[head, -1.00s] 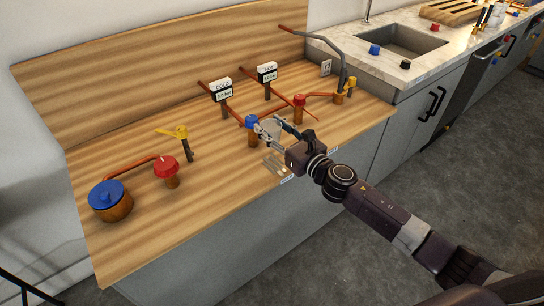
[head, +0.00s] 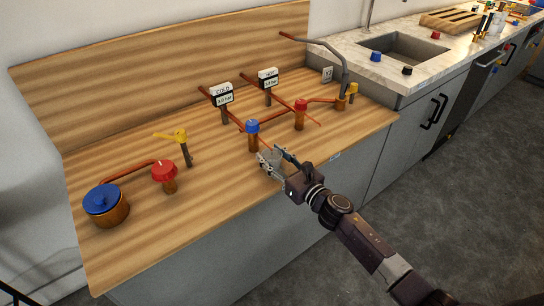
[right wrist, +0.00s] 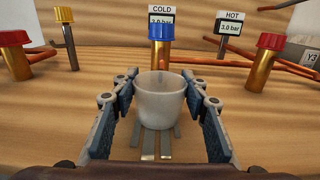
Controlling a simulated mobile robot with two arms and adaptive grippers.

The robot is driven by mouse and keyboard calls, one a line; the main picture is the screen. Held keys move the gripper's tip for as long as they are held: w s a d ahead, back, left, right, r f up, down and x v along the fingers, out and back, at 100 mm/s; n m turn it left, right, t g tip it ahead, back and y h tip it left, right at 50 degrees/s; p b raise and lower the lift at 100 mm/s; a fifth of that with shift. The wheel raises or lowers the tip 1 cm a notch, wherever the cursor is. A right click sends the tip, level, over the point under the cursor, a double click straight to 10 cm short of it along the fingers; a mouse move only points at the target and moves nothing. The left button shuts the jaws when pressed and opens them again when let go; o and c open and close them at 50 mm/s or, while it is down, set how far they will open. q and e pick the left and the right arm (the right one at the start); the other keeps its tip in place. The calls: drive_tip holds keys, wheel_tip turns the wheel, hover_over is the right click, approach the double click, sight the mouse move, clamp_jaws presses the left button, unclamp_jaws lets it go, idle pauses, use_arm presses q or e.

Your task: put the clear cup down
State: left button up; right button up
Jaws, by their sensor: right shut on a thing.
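The clear cup (right wrist: 160,108) is a translucent tumbler with a wide rim, upright between the fingers of my right gripper (right wrist: 160,80) in the right wrist view. The right gripper is shut on it. In the head view my right gripper (head: 273,158) is at the wooden counter's front edge, just in front of the blue-knobbed valve (head: 252,135). The cup is small and faint there. Below it in the wrist view are grey metal slats (right wrist: 157,146) set in the counter (head: 215,165). I cannot tell whether its base touches them. My left gripper is not in view.
Behind the cup are the COLD gauge (head: 222,95), the HOT gauge (head: 268,78) and a red-knobbed valve (head: 300,112) on copper pipes.

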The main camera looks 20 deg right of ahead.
drive_tip(key=shift+f, duration=0.25)
drive_tip(key=o, duration=0.9)
drive_tip(key=shift+r, duration=0.1)
drive_tip(key=shift+o, duration=0.2)
drive_tip(key=shift+r, duration=0.15)
drive_tip(key=v, duration=1.2)
